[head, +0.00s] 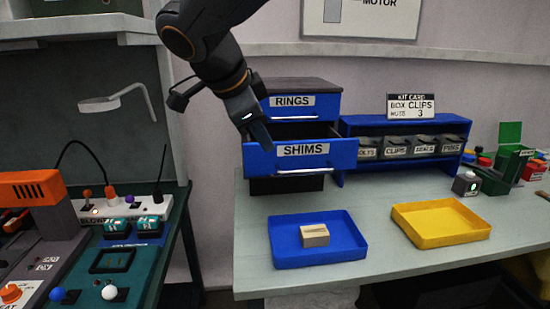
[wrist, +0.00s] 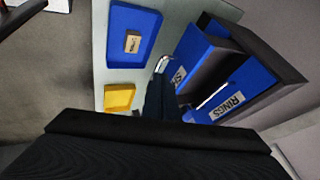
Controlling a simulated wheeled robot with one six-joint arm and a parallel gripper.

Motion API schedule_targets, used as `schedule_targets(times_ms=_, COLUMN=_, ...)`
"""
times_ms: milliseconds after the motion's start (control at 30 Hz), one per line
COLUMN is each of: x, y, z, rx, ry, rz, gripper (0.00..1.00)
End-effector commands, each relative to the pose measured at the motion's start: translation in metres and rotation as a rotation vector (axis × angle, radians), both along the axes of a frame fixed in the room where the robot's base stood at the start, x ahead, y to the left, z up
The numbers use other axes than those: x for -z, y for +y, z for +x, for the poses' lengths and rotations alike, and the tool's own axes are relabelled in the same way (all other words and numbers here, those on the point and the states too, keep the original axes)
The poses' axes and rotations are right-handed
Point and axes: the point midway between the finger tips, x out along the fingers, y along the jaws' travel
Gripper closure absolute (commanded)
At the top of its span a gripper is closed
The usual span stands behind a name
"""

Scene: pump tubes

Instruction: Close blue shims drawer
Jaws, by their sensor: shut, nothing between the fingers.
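The blue SHIMS drawer (head: 300,157) stands pulled out from its cabinet, below the RINGS drawer (head: 292,106), in the head view. In the wrist view the SHIMS drawer (wrist: 197,52) shows its front partly covered by my gripper. My gripper (head: 258,134) is at the left part of the SHIMS drawer, by the top edge of its front. Its fingers are shut and hold nothing; they also show in the wrist view (wrist: 160,95). Whether the fingertips touch the drawer front is hard to tell. The RINGS drawer (wrist: 235,98) looks closed or nearly so.
A blue tray (head: 345,243) with a small tan box (head: 314,236) lies on the bench in front of the drawers. A yellow tray (head: 440,224) lies to its right. A blue rack with several bins (head: 397,148) stands right of the cabinet. Another workstation (head: 130,262) is at left.

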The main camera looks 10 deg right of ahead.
Motion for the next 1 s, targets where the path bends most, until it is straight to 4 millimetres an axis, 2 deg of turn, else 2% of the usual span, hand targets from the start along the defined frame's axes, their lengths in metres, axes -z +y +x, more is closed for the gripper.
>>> schedule_targets(times_ms=133, x=-0.002, y=0.001, z=0.003, rx=0.026, ry=-0.024, rz=0.009, gripper=1.00)
schedule_targets(times_ms=267, x=0.010, y=-0.006, z=0.009, rx=0.028, ry=-0.021, rz=0.007, gripper=1.00)
schedule_targets(times_ms=700, x=0.078, y=-0.038, z=0.048, rx=0.026, ry=-0.017, rz=0.006, gripper=1.00)
schedule_targets(times_ms=1000, x=0.075, y=-0.036, z=0.081, rx=0.025, ry=-0.020, rz=0.010, gripper=1.00)
